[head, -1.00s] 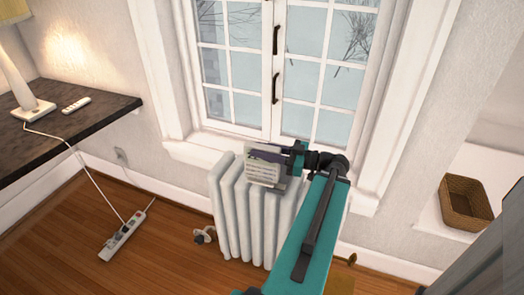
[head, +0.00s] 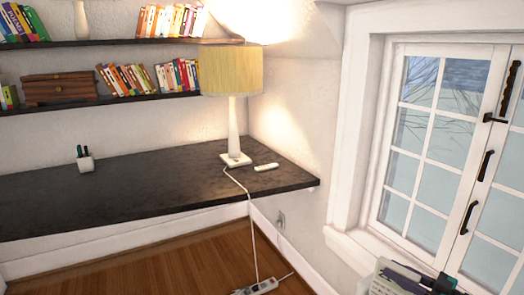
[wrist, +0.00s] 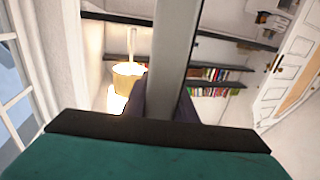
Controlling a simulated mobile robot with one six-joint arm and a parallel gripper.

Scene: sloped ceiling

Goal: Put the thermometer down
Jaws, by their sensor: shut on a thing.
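The thermometer, a pale flat thing with printed lines, shows in part at the bottom right of the head view (head: 384,282). In the wrist view it (wrist: 178,60) is a grey, edge-on bar crossing the middle of the picture. My gripper (head: 408,275) is shut on it, with dark purple fingers. In the wrist view the gripper's fingers (wrist: 165,100) are mostly hidden behind the thermometer. It is held in the air near the window, to the right of the desk. The black desk top (head: 130,185) is apart from it. The thermometer's lower part is cut off by the frame.
A lamp (head: 234,120) and a small white device (head: 266,167) stand near the desk's right end. A pen cup (head: 86,163) is farther left. The desk's middle and front are clear. Shelves (head: 110,99) hang above. A power strip (head: 262,287) lies on the floor.

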